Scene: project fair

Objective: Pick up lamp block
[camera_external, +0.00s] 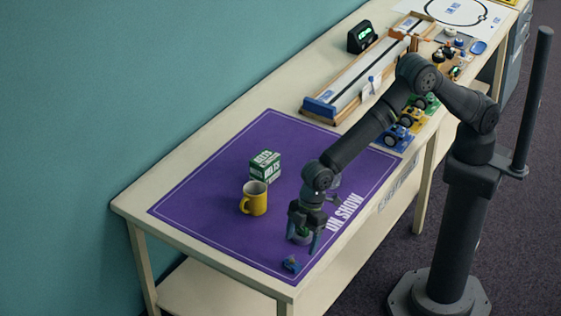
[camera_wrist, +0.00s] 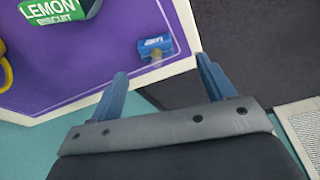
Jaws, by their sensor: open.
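A small blue block (camera_external: 291,264), which I take to be the lamp block, lies near the front corner of the purple mat (camera_external: 215,190). In the wrist view the blue block (camera_wrist: 155,43) carries white lettering and has a pale part at its lower side. My gripper (camera_external: 303,238) points down above the mat, a little behind and to the right of the block. In the wrist view my gripper (camera_wrist: 163,70) has its fingers wide apart with nothing between them. The block appears beyond the fingertips, between their lines, and apart from them.
A yellow mug (camera_external: 253,198) and a green-and-white box (camera_external: 265,165) stand on the mat. A green box marked LEMON BISCUIT (camera_wrist: 55,10) shows in the wrist view. The table edge (camera_wrist: 120,95) is close to the block. A long wooden track (camera_external: 355,80) lies farther back.

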